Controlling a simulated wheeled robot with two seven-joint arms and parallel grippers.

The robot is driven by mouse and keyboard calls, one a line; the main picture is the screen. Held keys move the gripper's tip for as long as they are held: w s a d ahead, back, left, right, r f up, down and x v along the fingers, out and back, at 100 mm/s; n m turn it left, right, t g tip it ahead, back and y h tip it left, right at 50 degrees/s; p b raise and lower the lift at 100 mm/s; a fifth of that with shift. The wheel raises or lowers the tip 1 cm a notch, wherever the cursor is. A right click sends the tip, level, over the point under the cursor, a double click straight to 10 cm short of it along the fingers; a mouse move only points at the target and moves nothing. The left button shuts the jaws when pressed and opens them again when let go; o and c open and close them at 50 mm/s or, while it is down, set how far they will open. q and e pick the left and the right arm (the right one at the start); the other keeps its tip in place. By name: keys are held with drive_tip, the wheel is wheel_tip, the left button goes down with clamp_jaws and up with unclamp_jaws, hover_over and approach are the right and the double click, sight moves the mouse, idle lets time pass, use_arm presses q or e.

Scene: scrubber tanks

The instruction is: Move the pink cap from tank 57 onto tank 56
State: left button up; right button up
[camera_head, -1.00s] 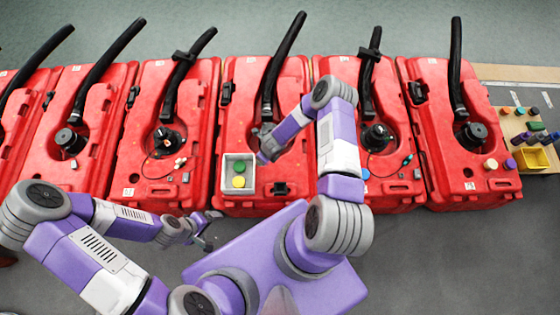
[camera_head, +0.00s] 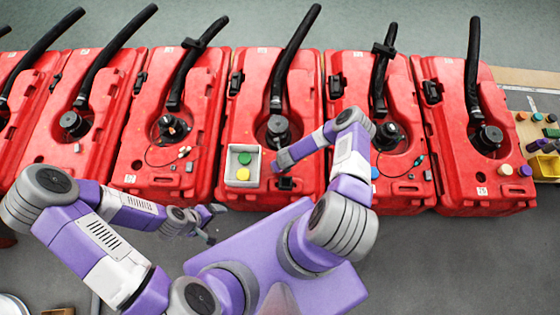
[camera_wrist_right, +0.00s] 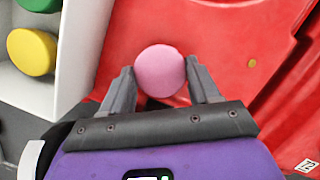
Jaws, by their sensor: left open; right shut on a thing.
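The pink cap (camera_wrist_right: 160,71) shows in the right wrist view between the fingertips of my right gripper (camera_wrist_right: 162,84), which is shut on it. Red tank surface lies behind it. In the head view my right gripper (camera_head: 282,162) is over the near part of the middle red tank (camera_head: 253,98), just right of the white tray; the cap is hidden there. My left gripper (camera_head: 212,222) is open and empty over the floor in front of the tanks. Another red tank (camera_head: 349,70) stands to the right of the middle one. I cannot read the tank numbers in the head view.
A white tray (camera_head: 231,182) on the middle tank holds a green cap (camera_head: 244,158) and a yellow cap (camera_head: 244,172). Black hoses rise from the tanks. Small caps lie on the rightmost tank (camera_head: 450,120). A yellow bin (camera_head: 545,167) stands at far right.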

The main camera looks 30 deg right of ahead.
use_arm(q)
drive_tip(key=shift+f, duration=0.25)
use_arm(e)
drive_tip(key=shift+f, duration=0.5)
drive_tip(key=shift+f, duration=0.2)
drive_tip(key=o, duration=1.2)
drive_tip(key=shift+r, duration=0.1)
use_arm(q)
drive_tip(key=shift+f, duration=0.1)
